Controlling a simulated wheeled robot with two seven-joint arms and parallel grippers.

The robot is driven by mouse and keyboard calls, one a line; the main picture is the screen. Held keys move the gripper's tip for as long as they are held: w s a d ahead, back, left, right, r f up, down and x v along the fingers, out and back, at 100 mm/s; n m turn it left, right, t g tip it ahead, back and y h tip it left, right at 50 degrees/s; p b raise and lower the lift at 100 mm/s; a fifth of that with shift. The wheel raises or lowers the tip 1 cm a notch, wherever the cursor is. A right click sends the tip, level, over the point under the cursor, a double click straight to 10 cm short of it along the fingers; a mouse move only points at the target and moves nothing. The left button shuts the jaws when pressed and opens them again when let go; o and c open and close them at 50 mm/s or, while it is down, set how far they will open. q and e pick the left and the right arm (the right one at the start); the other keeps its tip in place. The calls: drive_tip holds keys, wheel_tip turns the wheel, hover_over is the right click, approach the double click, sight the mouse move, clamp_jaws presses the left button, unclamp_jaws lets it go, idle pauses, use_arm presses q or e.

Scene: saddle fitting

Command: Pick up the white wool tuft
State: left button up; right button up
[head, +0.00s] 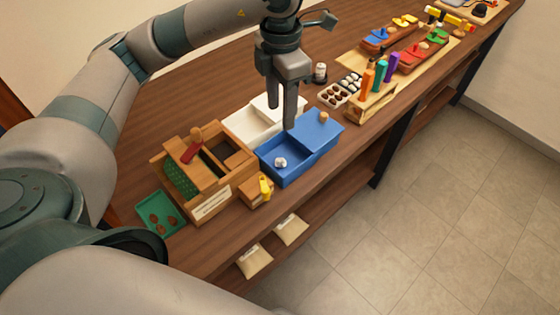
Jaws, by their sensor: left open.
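A small whitish lump, which looks like the white wool tuft (281,162), lies inside the open front part of the blue box (292,176). My left gripper (284,112) points down above the back part of the blue box and the white box beside it. It is open, with nothing seen between its fingers, and is apart from the tuft, higher and further back. My right gripper is not in view.
A wooden compartment box (213,188) stands left of the blue box, with a white box (244,124) behind. A green tray (158,214) is at the table's near left. A rack of coloured handles (374,100) stands to the right. Bare tabletop shows along the back.

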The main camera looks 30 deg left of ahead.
use_arm(q)
drive_tip(key=f, duration=0.1)
drive_tip(key=p, duration=0.3)
hover_over(279, 159)
wheel_tip(279, 159, down, 10)
drive_tip(key=shift+w+d+f, duration=0.1)
drive_tip(key=shift+f, duration=0.45)
drive_tip(key=shift+f+p, duration=0.3)
drive_tip(key=shift+f, duration=0.05)
drive_tip(key=f+p, duration=0.1)
drive_tip(key=f, duration=0.1)
drive_tip(key=f+p, duration=0.1)
drive_tip(key=shift+s+f, duration=0.2)
drive_tip(key=shift+f, duration=0.55)
drive_tip(key=c, duration=1.1)
